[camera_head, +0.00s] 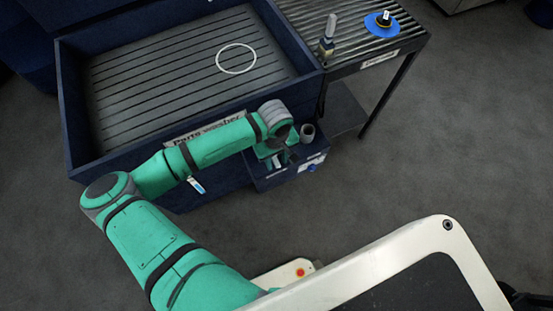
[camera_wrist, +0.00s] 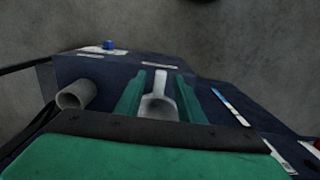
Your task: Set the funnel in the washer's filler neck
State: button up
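A pale grey funnel (camera_wrist: 157,106) sits between the two green fingers of my gripper (camera_wrist: 162,82) in the wrist view, its wide mouth toward my palm. The fingers lie close along both sides of it and appear shut on it. In the head view my gripper (camera_head: 281,158) is over the washer's front ledge, partly hidden by my wrist. A grey open-topped cylinder, which looks like the filler neck (camera_head: 307,132), stands just right of it. The neck shows left of the fingers in the wrist view (camera_wrist: 76,94). Funnel and neck are apart.
The parts washer (camera_head: 62,100) has a large slatted basin with a white ring (camera_head: 236,59) in it. A blue knob (camera_head: 311,168) is on the ledge's front. A blue-and-white strip (camera_head: 196,185) is on the washer's front. A slatted side table (camera_head: 350,42) stands behind right.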

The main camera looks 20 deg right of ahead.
notch_tip(320, 180, up, 11)
jog(key=shift+w+f, duration=0.15)
jog(key=shift+w, duration=0.05)
